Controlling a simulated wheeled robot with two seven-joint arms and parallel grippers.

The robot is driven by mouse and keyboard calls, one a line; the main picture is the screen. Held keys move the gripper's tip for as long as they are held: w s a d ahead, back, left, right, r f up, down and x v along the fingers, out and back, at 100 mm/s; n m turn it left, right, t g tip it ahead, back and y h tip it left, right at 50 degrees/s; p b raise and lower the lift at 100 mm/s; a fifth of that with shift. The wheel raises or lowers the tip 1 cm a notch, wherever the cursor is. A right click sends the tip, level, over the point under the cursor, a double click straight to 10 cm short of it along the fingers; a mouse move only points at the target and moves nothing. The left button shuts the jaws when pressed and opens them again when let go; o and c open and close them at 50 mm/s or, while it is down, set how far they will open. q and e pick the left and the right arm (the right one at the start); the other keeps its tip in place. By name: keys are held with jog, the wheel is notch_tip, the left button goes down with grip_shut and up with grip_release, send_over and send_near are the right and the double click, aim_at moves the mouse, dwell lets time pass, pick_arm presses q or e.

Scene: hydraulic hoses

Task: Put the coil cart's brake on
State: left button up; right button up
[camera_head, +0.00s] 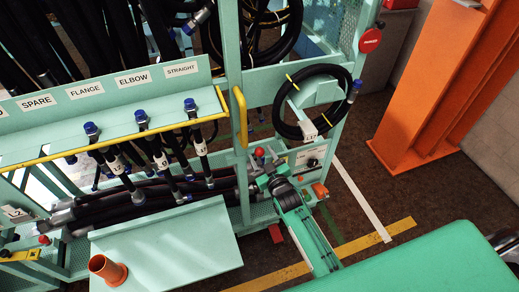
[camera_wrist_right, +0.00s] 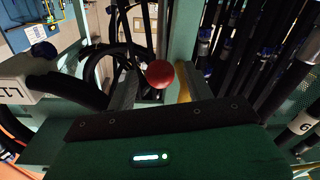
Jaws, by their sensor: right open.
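The teal coil cart (camera_head: 235,90) carries hanging hoses and a coiled hose. A red ball knob (camera_head: 259,152) stands at its lower rail, with a panel beside it; the pictures do not name it as the brake. My right gripper (camera_head: 262,170) is open and reaches toward this knob from below right. In the right wrist view the red ball (camera_wrist_right: 160,74) sits in the gap between the two open fingers (camera_wrist_right: 160,90), with space on both sides. How deep it lies between them I cannot tell. The knob's stem is hidden. My left gripper is not in view.
A black hose coil (camera_head: 282,103) hangs just above my right gripper. Several hoses (camera_head: 150,190) lie in the rack to the left. An orange part (camera_head: 320,190) sits right of the gripper. An orange post (camera_head: 430,90) stands at the right, with open floor between.

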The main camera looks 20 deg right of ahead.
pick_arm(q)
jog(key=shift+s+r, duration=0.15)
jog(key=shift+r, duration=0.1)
pick_arm(e)
jog(key=shift+w+a, duration=0.15)
jog(key=shift+w, duration=1)
jog(key=shift+c, duration=0.2)
